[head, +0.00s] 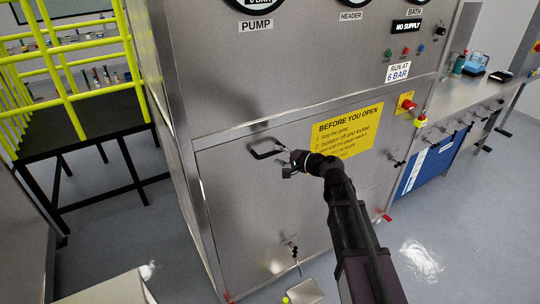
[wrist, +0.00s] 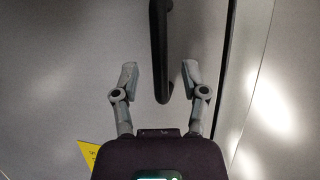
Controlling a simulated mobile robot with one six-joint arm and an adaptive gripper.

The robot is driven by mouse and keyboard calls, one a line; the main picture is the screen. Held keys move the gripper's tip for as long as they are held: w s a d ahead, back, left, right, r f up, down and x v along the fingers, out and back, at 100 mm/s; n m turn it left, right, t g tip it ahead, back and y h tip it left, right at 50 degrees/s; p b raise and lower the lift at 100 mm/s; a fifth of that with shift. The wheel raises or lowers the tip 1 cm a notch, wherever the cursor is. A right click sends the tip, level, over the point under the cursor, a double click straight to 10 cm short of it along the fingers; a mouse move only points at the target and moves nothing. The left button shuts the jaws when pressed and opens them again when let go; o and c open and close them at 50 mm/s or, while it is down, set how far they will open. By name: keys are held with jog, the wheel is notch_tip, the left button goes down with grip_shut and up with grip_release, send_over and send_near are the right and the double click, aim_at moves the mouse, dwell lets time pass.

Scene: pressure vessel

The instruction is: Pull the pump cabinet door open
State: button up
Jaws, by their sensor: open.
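The pump cabinet door (head: 235,190) is a brushed-steel panel on the lower front of the steel cabinet and looks shut. Its black bar handle (head: 267,153) is at the door's upper left. In the wrist view the handle (wrist: 159,45) runs upright from the top edge. My gripper (head: 288,163) is just right of the handle in the head view. In the wrist view my gripper (wrist: 160,76) is open, one finger on each side of the handle's lower end. Neither finger visibly touches it. I cannot tell how deep the handle sits between them.
A yellow sign (head: 345,130) reading "BEFORE YOU OPEN" is right of the handle. A red knob on a yellow plate (head: 406,103) is farther right. Yellow railings (head: 65,60) stand at left. A small box (head: 304,292) is on the floor below the door.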

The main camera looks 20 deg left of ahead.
aim_at(274, 153)
jog(key=shift+x, duration=1.55)
